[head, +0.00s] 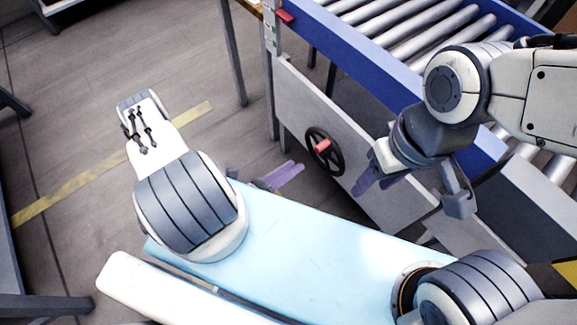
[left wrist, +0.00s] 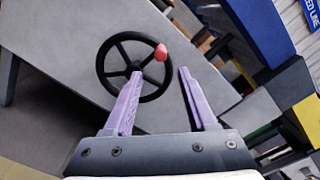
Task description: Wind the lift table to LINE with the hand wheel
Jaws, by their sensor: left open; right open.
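The black hand wheel (head: 326,158) with its red knob (head: 322,146) is on the grey side panel below the lift table (head: 400,85). In the left wrist view the wheel (left wrist: 133,70) shows its spokes, with the knob (left wrist: 161,52) at its upper right. My left gripper (head: 297,168) is open and empty, to the left of the wheel. In its wrist view its purple fingers (left wrist: 160,74) frame the wheel's lower right, apparently apart from it. My right gripper (head: 362,185) is open, right of the wheel; its fingers are partly hidden. A red pointer (head: 285,16) stands beside a marked scale (head: 270,30).
Metal rollers (head: 420,35) lie inside the table's blue frame. A blue sign (left wrist: 312,12) reading "LINE" is partly cut off at the left wrist view's corner. Yellow tape (head: 110,165) crosses the open grey floor at left.

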